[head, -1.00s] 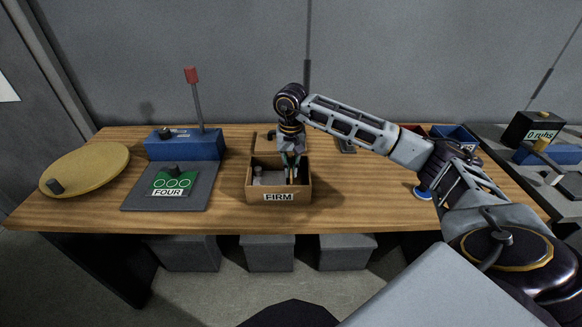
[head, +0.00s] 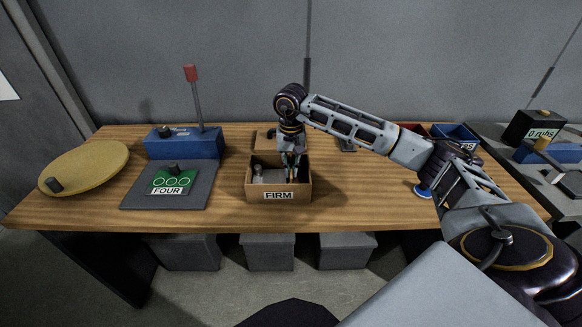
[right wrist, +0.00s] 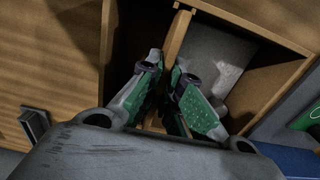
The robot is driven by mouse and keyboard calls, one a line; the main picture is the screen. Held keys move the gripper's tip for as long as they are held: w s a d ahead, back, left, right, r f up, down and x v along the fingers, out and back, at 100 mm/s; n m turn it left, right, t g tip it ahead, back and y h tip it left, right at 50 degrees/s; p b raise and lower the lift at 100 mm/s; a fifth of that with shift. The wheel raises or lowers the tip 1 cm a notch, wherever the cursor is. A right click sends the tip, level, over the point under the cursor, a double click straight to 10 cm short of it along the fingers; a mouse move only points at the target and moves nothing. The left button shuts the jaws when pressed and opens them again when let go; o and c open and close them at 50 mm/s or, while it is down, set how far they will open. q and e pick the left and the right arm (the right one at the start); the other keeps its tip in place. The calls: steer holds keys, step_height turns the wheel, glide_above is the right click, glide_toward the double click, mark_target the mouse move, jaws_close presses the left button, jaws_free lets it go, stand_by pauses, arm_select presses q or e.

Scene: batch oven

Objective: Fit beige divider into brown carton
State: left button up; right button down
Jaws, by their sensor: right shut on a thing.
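The brown carton (head: 256,193), labelled FIRM, stands open-topped on the wooden table. Its walls also show in the right wrist view (right wrist: 268,92). My right gripper (head: 291,168) reaches down into the carton, right of its middle. In the right wrist view the green-padded fingers (right wrist: 172,95) are shut on the beige divider (right wrist: 178,36), a thin upright strip between them. The divider stands inside the carton's opening; its lower edge is hidden, so I cannot tell whether it touches the floor. My left gripper is out of view.
A grey object (head: 258,174) sits in the carton's left part. Left are a blue box (head: 185,147) with a red-tipped lever, a grey plate (head: 190,202) with a green FOUR card, and a yellow disc (head: 88,165). A blue bin (head: 455,134) stands at back right.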

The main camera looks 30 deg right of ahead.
mark_target(291, 164)
steer(key=shift+f+b, duration=0.65)
steer(key=shift+f, duration=0.25)
stand_by(1.5)
steer(key=c, duration=1.5)
jaws_free()
steer(key=shift+d+r, duration=0.1)
steer(key=shift+r, duration=3.9)
steer(key=shift+r, duration=0.2)
